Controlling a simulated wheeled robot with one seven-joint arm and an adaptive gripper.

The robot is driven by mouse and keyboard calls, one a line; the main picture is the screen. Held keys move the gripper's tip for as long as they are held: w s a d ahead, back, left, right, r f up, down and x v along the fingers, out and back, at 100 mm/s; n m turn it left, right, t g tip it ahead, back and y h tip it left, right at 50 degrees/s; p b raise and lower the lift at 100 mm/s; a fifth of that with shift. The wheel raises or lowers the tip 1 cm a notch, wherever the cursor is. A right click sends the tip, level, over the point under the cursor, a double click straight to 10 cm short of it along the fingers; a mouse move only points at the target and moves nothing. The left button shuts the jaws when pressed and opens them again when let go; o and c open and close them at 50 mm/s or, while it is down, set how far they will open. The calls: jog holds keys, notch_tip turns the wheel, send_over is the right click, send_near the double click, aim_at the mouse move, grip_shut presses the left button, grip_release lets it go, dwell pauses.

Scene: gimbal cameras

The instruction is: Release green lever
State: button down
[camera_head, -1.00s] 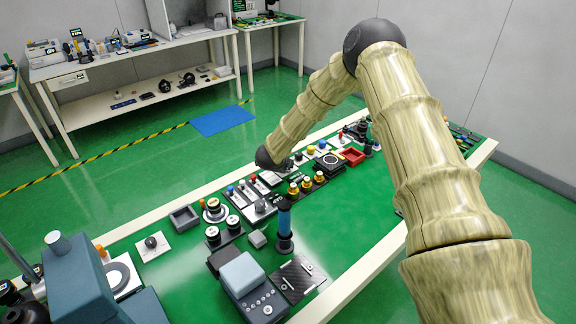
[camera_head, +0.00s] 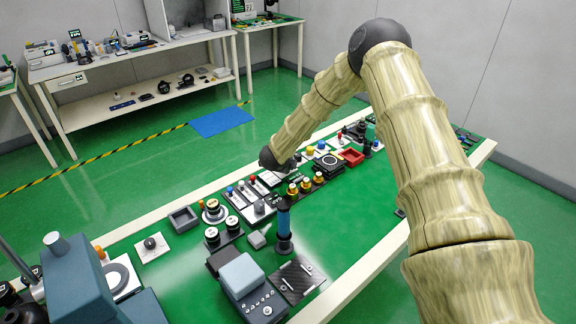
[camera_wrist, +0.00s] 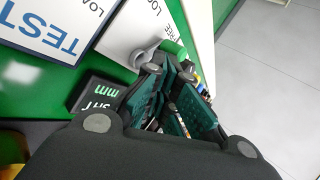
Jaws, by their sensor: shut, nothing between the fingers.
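In the wrist view, a green-tipped lever (camera_wrist: 173,48) with a grey part beside it stands on a white plate lettered "LOCK" and "FREE", just beyond my fingertips. My gripper (camera_wrist: 178,88) has teal finger pads and is shut with nothing held. Whether a fingertip touches the lever I cannot tell. In the head view my gripper (camera_head: 287,166) is low over the far side of the green bench (camera_head: 340,245), mostly hidden by my arm. I cannot make out the green lever there.
In the wrist view a white "TEST" plate (camera_wrist: 50,28) and a black block marked "mm" (camera_wrist: 92,93) lie close by. In the head view a blue upright cylinder (camera_head: 284,218), yellow-topped knobs (camera_head: 305,186) and a red tray (camera_head: 351,157) stand nearby. The bench's near right is clear.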

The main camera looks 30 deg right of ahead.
jog(key=shift+s+a, duration=0.25)
jog(key=shift+a, duration=0.05)
jog(key=s+a, duration=0.2)
jog(key=a, duration=0.1)
jog(key=shift+s+r+b, duration=0.2)
jog(key=shift+s+b, duration=0.05)
jog(key=shift+b, duration=0.1)
jog(key=b+v, duration=0.2)
jog(key=v, duration=0.7)
jog(key=shift+w+a+r, duration=0.15)
jog(key=shift+a, duration=0.1)
